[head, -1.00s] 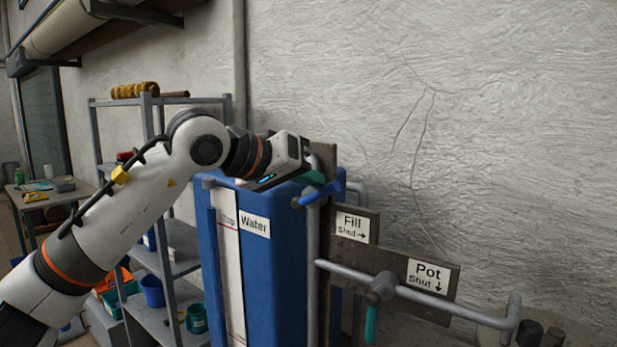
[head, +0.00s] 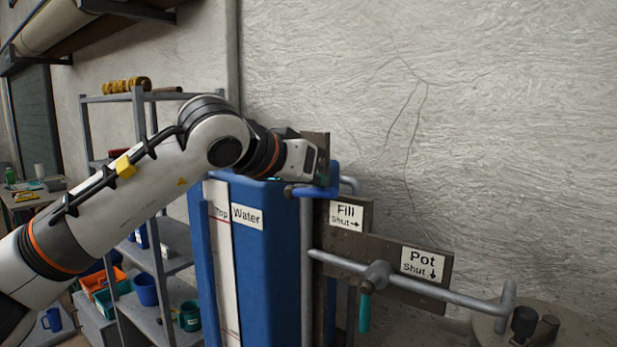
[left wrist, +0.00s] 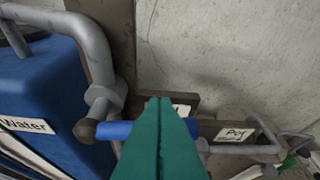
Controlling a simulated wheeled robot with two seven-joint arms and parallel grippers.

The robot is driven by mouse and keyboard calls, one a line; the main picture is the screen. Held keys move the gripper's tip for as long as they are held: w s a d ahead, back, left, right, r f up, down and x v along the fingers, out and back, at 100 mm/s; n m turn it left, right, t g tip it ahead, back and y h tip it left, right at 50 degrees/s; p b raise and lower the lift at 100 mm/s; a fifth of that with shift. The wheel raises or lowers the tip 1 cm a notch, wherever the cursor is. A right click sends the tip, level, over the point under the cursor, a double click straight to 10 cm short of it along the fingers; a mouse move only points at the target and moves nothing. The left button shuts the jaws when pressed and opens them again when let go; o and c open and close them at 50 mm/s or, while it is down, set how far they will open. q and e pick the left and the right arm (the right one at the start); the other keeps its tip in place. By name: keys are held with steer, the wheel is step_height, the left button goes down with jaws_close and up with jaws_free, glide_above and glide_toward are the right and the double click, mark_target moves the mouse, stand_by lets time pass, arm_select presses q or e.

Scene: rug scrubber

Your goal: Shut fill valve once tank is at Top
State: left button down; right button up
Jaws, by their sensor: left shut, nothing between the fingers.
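The blue water tank (head: 265,270) stands left of the pipes. Its white gauge strip (head: 226,285) has a "Top" mark near the upper end; I cannot make out the water level. The fill valve's blue handle (head: 305,191) lies about level and points right, as does the "Fill, Shut →" sign (head: 346,215) below it. My left gripper (head: 325,178) is at the handle, its fingers mostly hidden in the head view. In the left wrist view the green fingers (left wrist: 160,100) are shut, empty, and cross in front of the blue handle (left wrist: 115,130). Contact is unclear. My right gripper is out of view.
The pot valve's teal handle (head: 365,312) hangs down below the "Pot, Shut ↓" sign (head: 422,264). A grey pipe (head: 450,295) runs right to a round vessel. Shelves with bins stand behind my left arm. The wall at right is bare.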

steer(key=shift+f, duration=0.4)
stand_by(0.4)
